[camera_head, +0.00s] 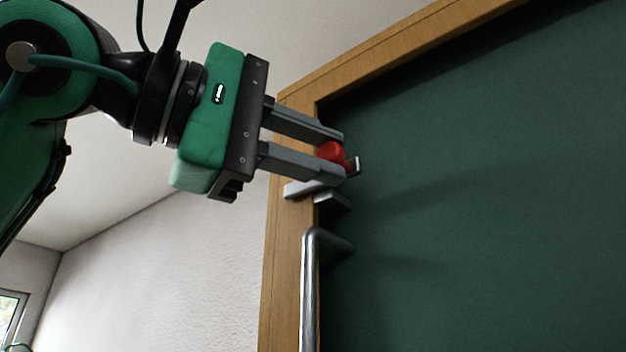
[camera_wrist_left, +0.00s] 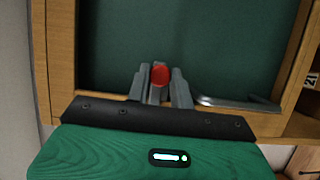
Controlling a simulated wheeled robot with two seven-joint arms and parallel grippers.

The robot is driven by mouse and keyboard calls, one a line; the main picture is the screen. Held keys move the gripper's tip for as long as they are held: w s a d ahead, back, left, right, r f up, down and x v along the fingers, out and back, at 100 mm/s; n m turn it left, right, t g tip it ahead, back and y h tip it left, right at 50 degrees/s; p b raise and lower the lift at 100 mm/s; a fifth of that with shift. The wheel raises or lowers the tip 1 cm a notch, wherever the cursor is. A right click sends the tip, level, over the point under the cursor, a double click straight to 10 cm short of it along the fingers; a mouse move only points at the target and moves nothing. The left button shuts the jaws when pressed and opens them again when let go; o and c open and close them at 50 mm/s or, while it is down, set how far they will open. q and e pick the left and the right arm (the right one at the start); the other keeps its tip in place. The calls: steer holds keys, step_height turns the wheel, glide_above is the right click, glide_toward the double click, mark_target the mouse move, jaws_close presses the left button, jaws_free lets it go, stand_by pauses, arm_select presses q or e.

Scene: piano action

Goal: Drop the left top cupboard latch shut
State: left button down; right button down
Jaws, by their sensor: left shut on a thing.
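The latch's red knob (camera_head: 331,153) sits between the fingers of my left gripper (camera_head: 338,157), at the left edge of the dark green cupboard door (camera_head: 480,180). The gripper is shut on it. The wrist view also shows the red knob (camera_wrist_left: 160,75) between the fingertips of my left gripper (camera_wrist_left: 160,84). A grey latch bar (camera_head: 300,189) crosses the wooden frame under the lower finger, and a grey catch (camera_head: 332,200) sits just below it. The fingers partly hide the latch, so its exact seating cannot be told. My right gripper is not in view.
A bent metal handle (camera_head: 309,290) stands on the door's left edge below the latch; it also shows in the wrist view (camera_wrist_left: 235,103). The light wooden frame (camera_head: 284,240) borders the door. A pale wall (camera_head: 170,270) lies to the left, with open space before it.

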arm_select(q)
steer(key=c, duration=1.2)
jaws_free()
steer(key=shift+f, duration=0.1)
steer(key=shift+c, duration=0.2)
steer(key=shift+s+a, duration=0.15)
steer(key=shift+a, duration=0.1)
steer(key=b+v, duration=0.5)
steer(key=v, duration=0.8)
